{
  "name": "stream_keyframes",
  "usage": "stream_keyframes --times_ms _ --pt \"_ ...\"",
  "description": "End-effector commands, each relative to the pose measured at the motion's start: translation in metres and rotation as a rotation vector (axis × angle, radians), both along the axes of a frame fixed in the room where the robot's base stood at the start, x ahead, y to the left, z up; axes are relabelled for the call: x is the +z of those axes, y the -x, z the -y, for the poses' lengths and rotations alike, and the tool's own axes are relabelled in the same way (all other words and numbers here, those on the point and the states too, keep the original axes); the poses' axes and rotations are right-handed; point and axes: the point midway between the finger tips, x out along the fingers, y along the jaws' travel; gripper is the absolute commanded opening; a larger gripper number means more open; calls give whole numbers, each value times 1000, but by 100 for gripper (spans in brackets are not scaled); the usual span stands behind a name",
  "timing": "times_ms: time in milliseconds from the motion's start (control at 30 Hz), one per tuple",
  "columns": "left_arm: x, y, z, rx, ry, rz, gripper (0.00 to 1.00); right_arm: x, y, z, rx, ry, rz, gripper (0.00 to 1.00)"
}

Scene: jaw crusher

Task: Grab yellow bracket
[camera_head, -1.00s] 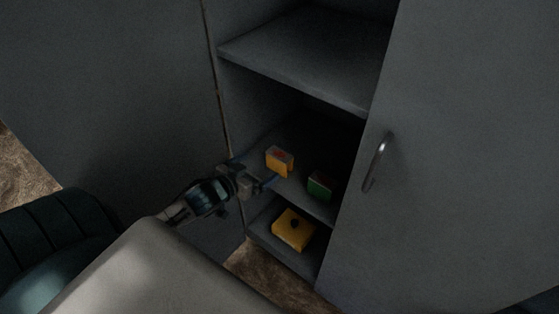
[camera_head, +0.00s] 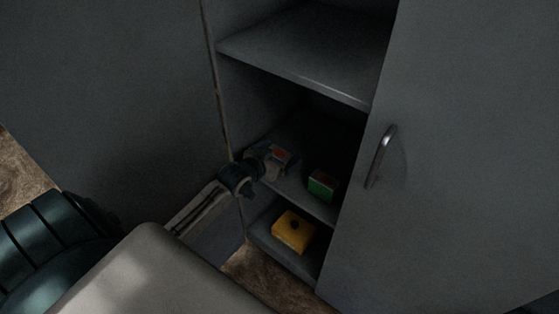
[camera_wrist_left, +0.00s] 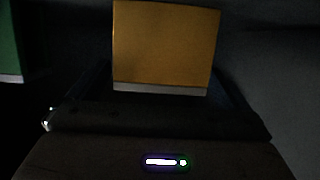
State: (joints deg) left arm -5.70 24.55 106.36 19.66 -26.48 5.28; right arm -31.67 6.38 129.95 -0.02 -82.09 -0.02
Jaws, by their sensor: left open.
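A yellow-orange block (camera_wrist_left: 165,45), which may be the yellow bracket, stands upright on the cabinet's middle shelf. In the head view its reddish-marked top (camera_head: 280,153) shows, and the rest is mostly hidden behind my left gripper (camera_head: 276,160). In the left wrist view the block is straight ahead, between the dark, dim fingers. The left gripper is open at the block; whether a finger touches it I cannot tell. A second yellow piece (camera_head: 292,231) with a dark round spot lies on the bottom shelf. My right gripper is not in view.
A green box (camera_head: 321,185) stands on the middle shelf to the right of the block. The upper shelf (camera_head: 300,55) is above. The cabinet door (camera_head: 450,170) with a metal handle (camera_head: 381,156) is at the right. The left cabinet wall is close to my arm.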

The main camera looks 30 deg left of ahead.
Motion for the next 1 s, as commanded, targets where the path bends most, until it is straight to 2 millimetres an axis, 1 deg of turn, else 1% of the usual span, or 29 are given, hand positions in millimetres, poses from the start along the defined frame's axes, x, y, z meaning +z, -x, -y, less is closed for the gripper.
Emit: stream_keyframes --times_ms 233,267,300,367,400,600,867,1000 --pt "0 -2 0 0 -1 0 98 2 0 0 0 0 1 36" --pt "0 -2 0 0 -1 0 94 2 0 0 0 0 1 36" --pt "0 -2 0 0 -1 0 86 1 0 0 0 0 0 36" --pt "0 -2 0 0 -1 0 75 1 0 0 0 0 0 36" --pt "0 -2 0 0 -1 0 67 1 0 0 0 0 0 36" --pt "0 -2 0 0 -1 0 29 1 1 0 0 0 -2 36" --pt "2 -2 0 -2 -1 3 29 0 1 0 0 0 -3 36" --pt "8 -2 0 -2 -1 4 29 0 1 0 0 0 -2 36"
